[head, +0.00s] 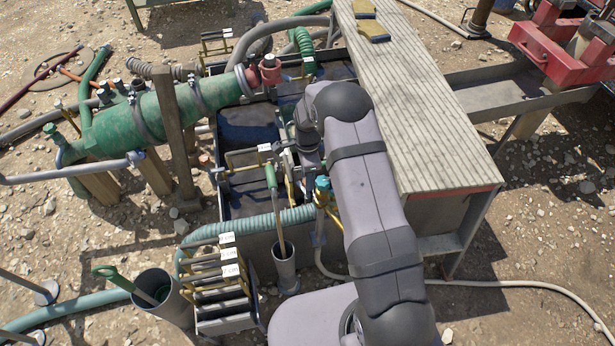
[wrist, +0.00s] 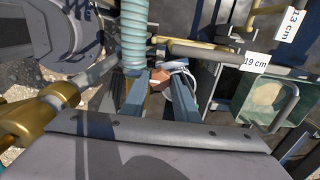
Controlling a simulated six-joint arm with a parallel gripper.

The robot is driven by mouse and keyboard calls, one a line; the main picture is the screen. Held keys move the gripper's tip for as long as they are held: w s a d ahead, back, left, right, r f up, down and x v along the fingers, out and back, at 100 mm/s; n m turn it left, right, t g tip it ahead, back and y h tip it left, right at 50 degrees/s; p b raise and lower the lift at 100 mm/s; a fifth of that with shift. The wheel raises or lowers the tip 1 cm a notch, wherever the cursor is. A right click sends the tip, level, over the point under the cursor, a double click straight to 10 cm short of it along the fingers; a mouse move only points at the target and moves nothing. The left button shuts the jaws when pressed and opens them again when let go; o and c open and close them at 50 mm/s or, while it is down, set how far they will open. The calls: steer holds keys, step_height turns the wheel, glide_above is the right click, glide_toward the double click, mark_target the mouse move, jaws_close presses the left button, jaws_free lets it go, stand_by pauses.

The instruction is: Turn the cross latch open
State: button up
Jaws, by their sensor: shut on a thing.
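In the wrist view my gripper (wrist: 158,78) reaches away from the camera with two blue-grey fingers. A small reddish-brown piece (wrist: 157,84) with a pale edge sits between them, and the fingers are shut on it. I take this piece to be the cross latch, but its shape and turn angle are mostly hidden by the fingers. In the head view my arm covers most of the gripper and the latch area at the tank's near side.
A ribbed teal hose (wrist: 134,30) runs close beside the fingers. A bar with a 19 cm tag (wrist: 257,61) lies to the right. A brass-coloured fitting (wrist: 30,120) is at the left. In the head view a ribbed walkway (head: 425,100) is right of my arm and a tag rack (head: 222,285) stands front left.

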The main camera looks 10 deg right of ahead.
steer(key=o, duration=0.8)
steer(key=shift+r, duration=0.15)
step_height(320, 180, up, 6)
steer(key=shift+f, duration=0.1)
steer(key=shift+r, duration=0.65)
